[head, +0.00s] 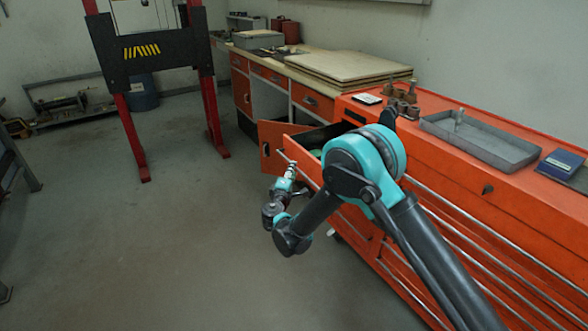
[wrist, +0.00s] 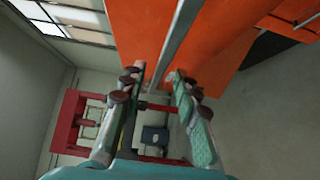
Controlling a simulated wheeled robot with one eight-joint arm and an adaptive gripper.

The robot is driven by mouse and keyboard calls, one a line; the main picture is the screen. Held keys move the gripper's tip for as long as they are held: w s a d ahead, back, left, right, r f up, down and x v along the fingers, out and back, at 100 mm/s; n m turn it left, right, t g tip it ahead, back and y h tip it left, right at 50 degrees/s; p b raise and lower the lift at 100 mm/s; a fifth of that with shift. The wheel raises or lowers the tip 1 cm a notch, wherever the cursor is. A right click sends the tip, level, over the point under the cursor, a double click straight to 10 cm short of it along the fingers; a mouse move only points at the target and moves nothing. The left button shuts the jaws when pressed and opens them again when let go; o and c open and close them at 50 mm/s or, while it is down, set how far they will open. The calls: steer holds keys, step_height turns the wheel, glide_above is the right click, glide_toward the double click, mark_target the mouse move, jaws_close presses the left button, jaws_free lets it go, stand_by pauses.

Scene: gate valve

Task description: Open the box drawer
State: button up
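My gripper (head: 290,170) is at the handle's far end, outside the drawer front. In the wrist view my gripper (wrist: 156,78) has its two fingers apart, with the handle reaching between the fingertips. I see gaps beside the bar; I cannot tell whether a finger touches it. My arm hides part of the drawer.
The orange cabinet (head: 480,195) carries a grey metal tray (head: 482,139) and a blue box (head: 561,164). A workbench (head: 300,75) stands behind, along the wall. A red-legged stand (head: 210,105) is at the back left. The grey floor (head: 170,240) left of my arm is clear.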

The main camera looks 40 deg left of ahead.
steer(key=v, duration=0.9)
steer(key=shift+s, duration=0.1)
